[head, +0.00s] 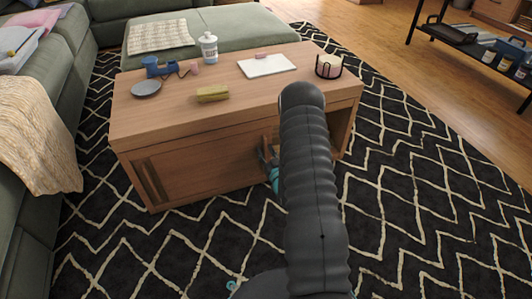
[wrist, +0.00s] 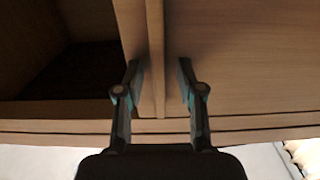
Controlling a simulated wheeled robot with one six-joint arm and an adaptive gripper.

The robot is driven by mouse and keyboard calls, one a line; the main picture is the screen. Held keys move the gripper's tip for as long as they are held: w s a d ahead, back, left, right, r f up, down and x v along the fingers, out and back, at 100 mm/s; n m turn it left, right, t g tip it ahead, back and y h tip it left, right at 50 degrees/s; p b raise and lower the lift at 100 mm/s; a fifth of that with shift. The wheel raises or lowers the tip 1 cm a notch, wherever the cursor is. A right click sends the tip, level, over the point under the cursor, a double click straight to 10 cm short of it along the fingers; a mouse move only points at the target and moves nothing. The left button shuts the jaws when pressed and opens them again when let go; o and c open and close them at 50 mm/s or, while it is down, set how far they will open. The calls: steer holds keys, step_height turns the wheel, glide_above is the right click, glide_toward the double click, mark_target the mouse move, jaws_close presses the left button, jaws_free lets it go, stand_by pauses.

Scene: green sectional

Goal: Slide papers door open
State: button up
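The wooden coffee table (head: 135,122) has a front sliding door panel (head: 215,162) with an upright handle strip (head: 150,183) at its left end. My gripper (head: 268,165) is at the panel's right end, mostly hidden behind my dark arm. In the wrist view, my gripper (wrist: 158,78) is open, with one finger on each side of an upright wooden strip (wrist: 154,50). Small gaps seem to show beside the strip; contact is unclear. The door face (wrist: 245,60) is right of the strip, and a dark open compartment (wrist: 70,75) is left. No label shows which door is for papers.
On the tabletop are a bottle (head: 209,47), a white tray (head: 280,66), a candle holder (head: 328,65), a yellow-green block (head: 212,94) and a grey disc (head: 146,88). A green sofa (head: 25,130) bounds the left. Patterned rug (head: 420,200) lies clear at right.

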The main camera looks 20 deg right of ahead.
steer(key=s+a, duration=0.1)
steer(key=s, duration=1.1)
stand_by(0.4)
